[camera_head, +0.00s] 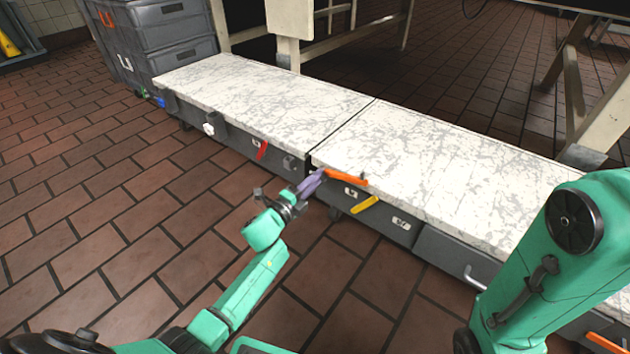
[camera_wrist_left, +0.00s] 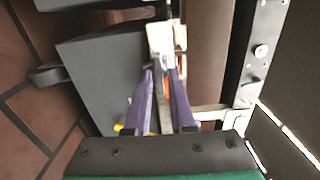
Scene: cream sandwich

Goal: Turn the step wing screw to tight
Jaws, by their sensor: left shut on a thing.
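My left gripper (camera_head: 319,176) has long purple fingers and is at the front edge of the low marble-topped step (camera_head: 440,180), close to the joint between its two slabs. In the left wrist view its fingertips (camera_wrist_left: 162,68) close on a small grey metal part (camera_wrist_left: 164,61), apparently the step wing screw, in front of a cream block (camera_wrist_left: 160,38). The fingers hide most of the screw, so its angle and tightness cannot be told. In the head view the screw is hidden.
An orange handle (camera_head: 346,178) is right beside the left fingertips. A yellow handle (camera_head: 365,205) and a red handle (camera_head: 262,150) are also on the step's dark front. Grey crates (camera_head: 165,35) stand at the back left. The brick-tiled floor (camera_head: 100,200) in front is clear.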

